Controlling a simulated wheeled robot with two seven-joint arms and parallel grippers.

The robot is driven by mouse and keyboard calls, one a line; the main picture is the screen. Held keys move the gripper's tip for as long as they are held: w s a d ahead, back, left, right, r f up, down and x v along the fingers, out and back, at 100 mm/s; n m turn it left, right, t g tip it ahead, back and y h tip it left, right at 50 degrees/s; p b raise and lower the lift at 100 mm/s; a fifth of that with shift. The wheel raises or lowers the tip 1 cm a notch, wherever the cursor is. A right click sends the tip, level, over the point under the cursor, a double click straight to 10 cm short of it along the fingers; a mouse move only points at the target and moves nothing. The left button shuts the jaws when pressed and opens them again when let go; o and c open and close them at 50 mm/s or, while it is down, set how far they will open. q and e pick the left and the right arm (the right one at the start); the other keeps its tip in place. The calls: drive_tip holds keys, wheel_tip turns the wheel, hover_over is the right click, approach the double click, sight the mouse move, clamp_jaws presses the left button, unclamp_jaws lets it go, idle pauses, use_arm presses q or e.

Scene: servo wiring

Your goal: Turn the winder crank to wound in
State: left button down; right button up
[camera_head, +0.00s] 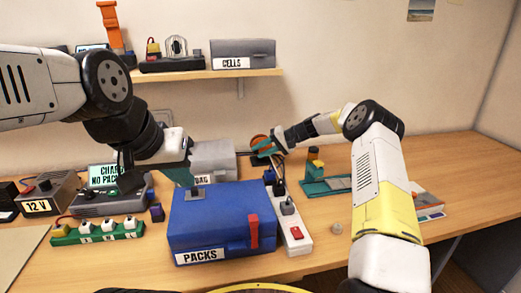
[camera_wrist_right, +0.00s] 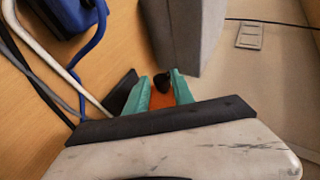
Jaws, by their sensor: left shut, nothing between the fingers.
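The winder shows as an orange round part (camera_head: 259,142) at the back of the bench, partly hidden by my right gripper. My right gripper (camera_head: 264,152) is at it. In the right wrist view, its teal fingers (camera_wrist_right: 161,82) stand either side of a small black knob (camera_wrist_right: 161,85), with orange behind. I cannot tell whether the fingers touch the knob. The crank's angle is hidden. My left gripper (camera_head: 190,182) is shut and empty, pointing down just above the blue PACKS case (camera_head: 215,225) near its grey top latch.
A grey BAG case (camera_head: 222,163) stands just left of the winder. A white power strip (camera_head: 293,231) with plugs and cables lies in front. A teal stand (camera_head: 318,186) is to the right. A charger (camera_head: 110,200) and green socket block (camera_head: 97,233) are at left.

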drive_tip(key=shift+o, duration=0.6)
drive_tip(key=v, duration=0.7)
drive_tip(key=shift+d+r, duration=0.2)
drive_tip(key=shift+d, duration=0.1)
drive_tip(key=shift+s, duration=0.1)
